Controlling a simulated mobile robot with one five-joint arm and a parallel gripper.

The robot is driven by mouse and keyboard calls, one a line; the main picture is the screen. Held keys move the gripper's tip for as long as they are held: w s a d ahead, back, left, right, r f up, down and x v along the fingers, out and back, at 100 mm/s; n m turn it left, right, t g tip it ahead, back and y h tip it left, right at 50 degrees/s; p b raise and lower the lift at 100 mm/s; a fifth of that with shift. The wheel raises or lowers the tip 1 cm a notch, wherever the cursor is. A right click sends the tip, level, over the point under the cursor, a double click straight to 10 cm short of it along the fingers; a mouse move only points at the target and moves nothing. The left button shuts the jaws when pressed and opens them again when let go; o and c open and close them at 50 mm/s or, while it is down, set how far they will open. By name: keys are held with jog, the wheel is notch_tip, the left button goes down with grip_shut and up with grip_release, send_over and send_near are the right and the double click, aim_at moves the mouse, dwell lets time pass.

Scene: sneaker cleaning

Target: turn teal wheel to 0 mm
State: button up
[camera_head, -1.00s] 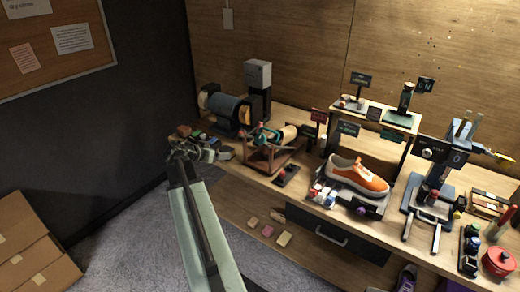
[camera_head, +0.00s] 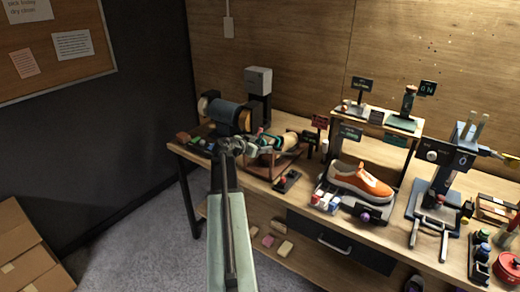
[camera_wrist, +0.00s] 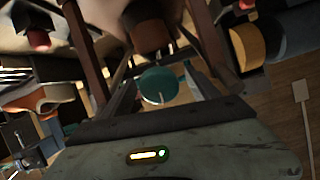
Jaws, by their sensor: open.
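The teal wheel (camera_wrist: 158,85) shows as a round teal disc in the wrist view, ahead of and between the two fingers of my gripper (camera_wrist: 160,92). The fingers stand apart on either side, and I cannot tell whether they touch it. In the head view my gripper (camera_head: 238,143) is at the left side of a wooden-framed stand (camera_head: 270,160) with a roller. Teal parts (camera_head: 266,139) show on that stand, partly hidden by my gripper. The wheel's reading in mm is not legible.
A blue grinder-like machine (camera_head: 226,112) stands just behind my gripper. A small red-topped device (camera_head: 285,182) lies in front of the stand. An orange sneaker (camera_head: 360,181) sits on a holder to the right.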

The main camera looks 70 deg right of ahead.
jog(key=c, duration=1.4)
jog(key=shift+o, duration=0.2)
jog(key=shift+n+t, duration=0.3)
jog(key=shift+n, duration=0.8)
jog(key=o, duration=1.4)
jog(key=shift+c, duration=0.2)
jog(key=p+v, duration=0.3)
jog(key=v, duration=0.4)
jog(key=shift+a, duration=0.3)
jog(key=shift+w+r, duration=0.15)
